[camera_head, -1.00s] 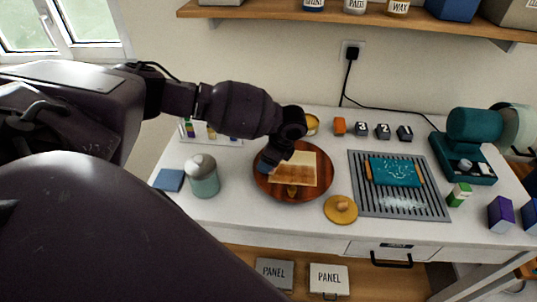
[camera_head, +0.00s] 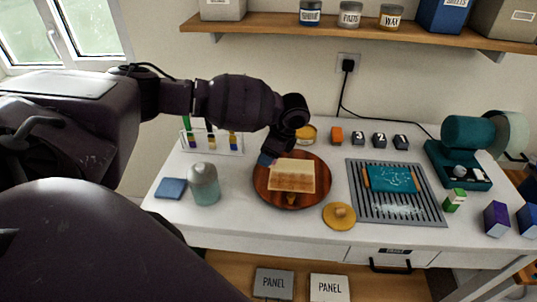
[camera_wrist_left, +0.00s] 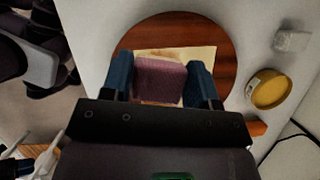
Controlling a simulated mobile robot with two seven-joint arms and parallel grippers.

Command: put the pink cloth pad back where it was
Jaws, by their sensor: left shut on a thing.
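The pink cloth pad (camera_wrist_left: 160,80) shows in the left wrist view between the two blue fingers of my left gripper (camera_wrist_left: 160,84), which is shut on it. The pad is over the wooden round board (camera_wrist_left: 226,60) and the pale panel (camera_wrist_left: 204,54) on it; I cannot tell whether it touches them. In the head view my left gripper (camera_head: 268,158) is at the back left edge of the round board (camera_head: 263,188), beside the panel (camera_head: 292,175). The pad is largely hidden there.
A grey-green jar (camera_head: 204,187) and a blue pad (camera_head: 171,188) are left of the board. A yellow lid (camera_head: 339,216) and a slatted grey tray (camera_head: 410,212) are right. A tube rack (camera_head: 212,145) and a yellow tin (camera_head: 306,134) stand behind.

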